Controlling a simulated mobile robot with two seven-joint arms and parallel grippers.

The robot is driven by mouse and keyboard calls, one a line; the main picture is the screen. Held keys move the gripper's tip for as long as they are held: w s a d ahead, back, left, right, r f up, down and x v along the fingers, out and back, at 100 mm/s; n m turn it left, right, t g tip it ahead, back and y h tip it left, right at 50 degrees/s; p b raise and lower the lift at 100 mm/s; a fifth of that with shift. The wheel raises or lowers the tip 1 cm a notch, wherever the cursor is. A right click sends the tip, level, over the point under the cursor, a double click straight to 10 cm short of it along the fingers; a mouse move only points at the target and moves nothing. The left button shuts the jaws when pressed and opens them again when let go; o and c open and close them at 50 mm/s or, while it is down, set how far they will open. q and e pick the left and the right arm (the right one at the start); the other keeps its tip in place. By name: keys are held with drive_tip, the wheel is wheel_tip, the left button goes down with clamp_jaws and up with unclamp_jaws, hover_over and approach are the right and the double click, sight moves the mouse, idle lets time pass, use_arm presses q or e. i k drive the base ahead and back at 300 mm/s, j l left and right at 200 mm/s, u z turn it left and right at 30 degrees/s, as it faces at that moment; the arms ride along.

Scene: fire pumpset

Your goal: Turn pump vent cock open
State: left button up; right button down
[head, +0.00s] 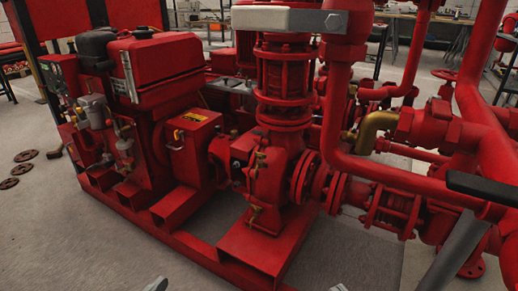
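The red pump casing (272,180) stands in the middle of the head view on a red base frame. A small brass cock (260,160) sits on the upper front of the casing. It looks like the vent cock, but its handle is too small to read as open or shut. Another small brass fitting (254,215) sits lower on the casing. Nothing is seen touching the cock.
A red engine (160,75) with a red box (194,145) stands left of the pump. Thick red pipes (410,185) and a brass elbow (374,130) crowd the right. A white bar (275,19) crosses above. Grey floor (60,225) is clear at the front left.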

sight(260, 156)
drive_tip(key=z, duration=0.35)
drive_tip(key=j+z, duration=0.15)
drive_tip(key=z, duration=0.25)
drive_tip(key=j+z, duration=0.1)
drive_tip(key=z, duration=0.25)
drive_tip(key=j+z, duration=0.7)
drive_tip(key=k+j+z, duration=0.1)
drive_tip(key=j, duration=0.25)
drive_tip(key=k+j+z, duration=0.15)
drive_tip(key=j, duration=0.7)
drive_tip(key=i, duration=0.2)
